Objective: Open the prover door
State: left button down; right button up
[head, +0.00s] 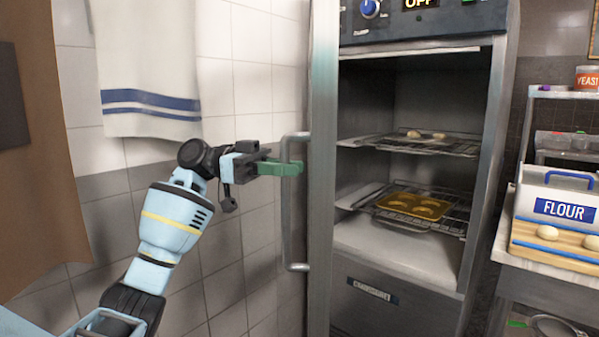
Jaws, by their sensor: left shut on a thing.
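The prover (414,130) is a tall steel cabinet with a dark control panel on top. Its door (322,130) stands swung open to the left, seen nearly edge-on, and the inside shows. A steel bar handle (287,220) runs upright on the door's left side. My left gripper (290,168) has green fingers and is shut on the upper part of the handle. The exact grip is partly hidden by the fingers. My right gripper is out of view.
Inside are wire shelves, one holding a golden tray (413,206). At the right, a counter (540,272) carries a flour bin (556,203) and a board with dough balls. A striped towel (150,70) hangs on the tiled wall at the left.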

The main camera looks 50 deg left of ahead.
pick_arm(q)
jog(key=shift+s+a, duration=0.15)
jog(key=c, duration=1.5)
grip_release()
jog(key=shift+o, duration=0.2)
jog(key=shift+a, duration=0.1)
jog(key=v, duration=0.7)
jog(key=shift+s+a+b, duration=0.2)
jog(key=shift+a+b, duration=0.05)
jog(key=shift+b, duration=0.05)
